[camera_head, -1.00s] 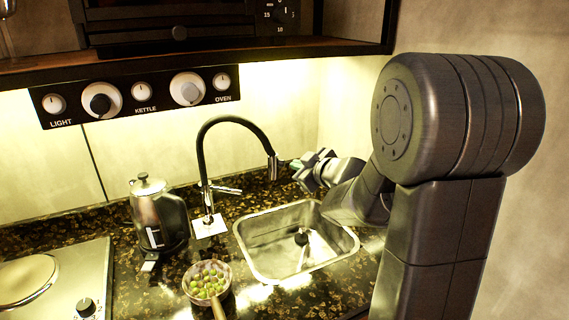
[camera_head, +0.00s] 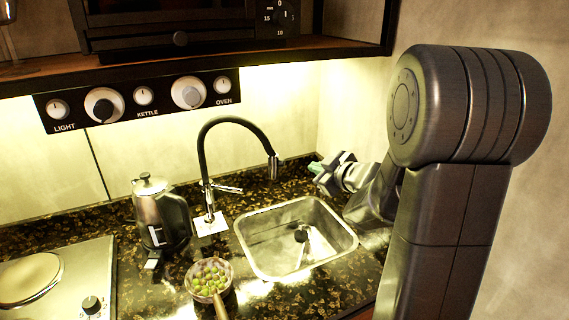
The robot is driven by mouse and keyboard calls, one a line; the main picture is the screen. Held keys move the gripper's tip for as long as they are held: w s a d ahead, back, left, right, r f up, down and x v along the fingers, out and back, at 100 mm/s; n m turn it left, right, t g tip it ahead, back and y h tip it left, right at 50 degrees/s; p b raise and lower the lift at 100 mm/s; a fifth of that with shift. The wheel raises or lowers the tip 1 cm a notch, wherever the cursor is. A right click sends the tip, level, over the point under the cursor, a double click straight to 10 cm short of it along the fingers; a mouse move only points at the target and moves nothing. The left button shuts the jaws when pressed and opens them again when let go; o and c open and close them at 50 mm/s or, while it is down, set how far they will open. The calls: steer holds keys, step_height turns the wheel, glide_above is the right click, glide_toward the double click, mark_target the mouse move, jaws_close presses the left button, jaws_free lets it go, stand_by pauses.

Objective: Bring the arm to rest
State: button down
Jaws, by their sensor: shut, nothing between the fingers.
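My gripper (camera_head: 322,172) is above the counter behind the sink's right back corner, to the right of the faucet. It is shut and holds nothing. My arm comes down at the right of the view and folds back toward the gripper. The gripper is small in the picture and its fingers point left, apart from the faucet.
A black faucet (camera_head: 203,165) stands behind the steel sink (camera_head: 240,240). A kettle (camera_head: 160,215) and a pan (camera_head: 228,300) with green and purple round pieces stand left of the sink. A hob (camera_head: 70,275) is at far left. A shelf (camera_head: 200,60) with an oven (camera_head: 180,25) hangs above.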

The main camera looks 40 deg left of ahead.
steer(key=shift+a, duration=0.15)
steer(key=shift+w+d+p, duration=0.1)
steer(key=shift+w+d, duration=0.15)
steer(key=shift+d, duration=0.4)
steer(key=shift+w+d+p, duration=0.15)
steer(key=shift+w+d, duration=0.1)
steer(key=shift+d, duration=0.35)
steer(key=shift+w+d+p, duration=0.1)
steer(key=shift+w+d, duration=0.15)
steer(key=shift+d, duration=0.4)
steer(key=shift+a, duration=0.15)
